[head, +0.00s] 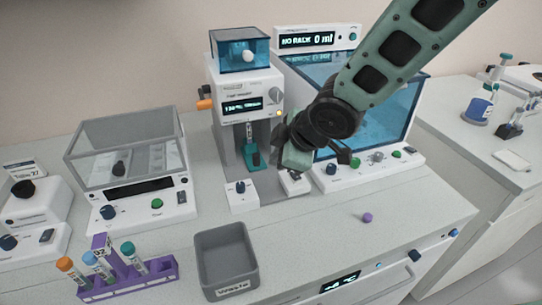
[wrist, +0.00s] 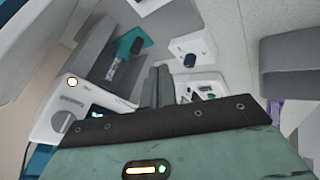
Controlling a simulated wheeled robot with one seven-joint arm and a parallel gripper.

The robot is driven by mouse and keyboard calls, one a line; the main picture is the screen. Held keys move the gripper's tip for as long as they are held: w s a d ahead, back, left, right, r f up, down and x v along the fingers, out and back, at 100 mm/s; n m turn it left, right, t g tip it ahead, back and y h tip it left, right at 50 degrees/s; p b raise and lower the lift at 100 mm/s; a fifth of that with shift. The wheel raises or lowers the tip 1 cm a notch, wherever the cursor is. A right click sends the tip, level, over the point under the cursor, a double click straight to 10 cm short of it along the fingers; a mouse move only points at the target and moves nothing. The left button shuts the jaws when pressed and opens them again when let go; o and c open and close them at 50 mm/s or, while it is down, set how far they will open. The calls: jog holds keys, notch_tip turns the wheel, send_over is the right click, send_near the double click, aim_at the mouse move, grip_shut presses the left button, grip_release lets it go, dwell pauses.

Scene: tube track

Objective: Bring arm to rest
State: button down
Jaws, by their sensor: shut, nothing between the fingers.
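My arm reaches in from the top right of the head view and bends down at a dark wrist joint. My gripper (head: 293,178) hangs low in front of the white machine (head: 221,97), just above or at a small white switch block (head: 294,186); I cannot tell whether it touches the block. In the wrist view, the two dark fingers (wrist: 156,84) lie together, shut and empty. A white block (wrist: 205,91) shows right beside them. The teal tube stand (head: 252,160) is left of my gripper and also shows in the wrist view (wrist: 131,42).
A glass-fronted cabinet (head: 398,112) stands close behind my wrist. A knob block (head: 241,196) is left of my gripper. A grey waste bin (head: 224,262), a purple tube rack (head: 128,283) and a loose purple cap (head: 367,217) are nearer the front. The counter around the cap is clear.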

jog(key=s+d+r+m+g+h, duration=0.1)
jog(key=s+d+m+g, duration=0.1)
jog(key=s, duration=0.6)
jog(key=s+d+r+m+g+h, duration=0.1)
jog(key=s+d+m, duration=0.3)
jog(key=s, duration=0.4)
jog(key=s+d+r+m+g+h, duration=0.1)
jog(key=s+d+m+g+h, duration=0.1)
jog(key=s, duration=0.6)
jog(key=shift+d+r+m+g, duration=0.3)
jog(key=shift+d+m, duration=0.4)
jog(key=shift+d, duration=0.35)
